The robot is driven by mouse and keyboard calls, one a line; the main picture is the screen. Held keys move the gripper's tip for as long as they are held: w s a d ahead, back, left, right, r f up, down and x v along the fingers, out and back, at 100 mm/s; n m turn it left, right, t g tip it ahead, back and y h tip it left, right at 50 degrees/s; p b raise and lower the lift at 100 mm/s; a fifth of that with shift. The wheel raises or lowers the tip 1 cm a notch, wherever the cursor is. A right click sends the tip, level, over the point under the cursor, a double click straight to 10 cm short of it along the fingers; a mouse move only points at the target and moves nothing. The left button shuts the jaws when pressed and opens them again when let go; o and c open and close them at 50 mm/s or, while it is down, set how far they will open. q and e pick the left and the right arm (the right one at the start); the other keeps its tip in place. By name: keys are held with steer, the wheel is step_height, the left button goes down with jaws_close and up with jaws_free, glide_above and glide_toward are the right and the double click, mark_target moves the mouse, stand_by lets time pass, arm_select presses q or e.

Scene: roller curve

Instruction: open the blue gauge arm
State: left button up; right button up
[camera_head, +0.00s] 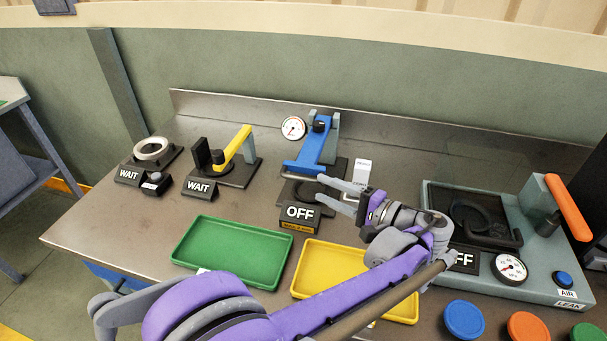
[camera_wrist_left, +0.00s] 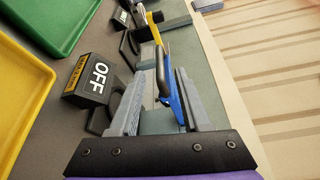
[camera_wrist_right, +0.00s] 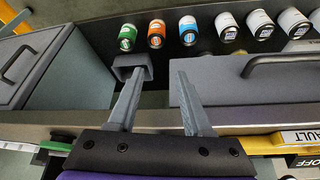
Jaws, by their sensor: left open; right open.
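The blue gauge arm (camera_head: 316,148) stands raised and tilted on its dark base at the back middle of the bench, with a crossbar at its lower front end. A sign reading OFF (camera_head: 300,214) stands in front of it. My left gripper (camera_head: 321,188) is open just in front and to the right of the crossbar. In the left wrist view the blue arm (camera_wrist_left: 183,92) appears between the open fingers, with no clear contact. My right gripper (camera_wrist_right: 157,78) is open and empty in the right wrist view, away from the blue arm.
A round gauge (camera_head: 293,128) is beside the blue arm. A yellow-armed fixture (camera_head: 238,145) stands left of it. Green (camera_head: 232,252) and yellow (camera_head: 310,263) trays lie in front. A grey test station (camera_head: 440,200) with an orange handle (camera_head: 567,206) is at right. Several cans (camera_wrist_right: 157,33) are near my right gripper.

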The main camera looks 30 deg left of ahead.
mark_target(305, 181)
arm_select(q)
steer(key=a, duration=0.2)
steer(key=w+a, duration=0.1)
steer(key=a, duration=0.5)
steer(key=shift+w+f, duration=0.2)
steer(key=shift+f, duration=0.2)
steer(key=shift+c, duration=0.2)
jaws_close()
stand_by(0.7)
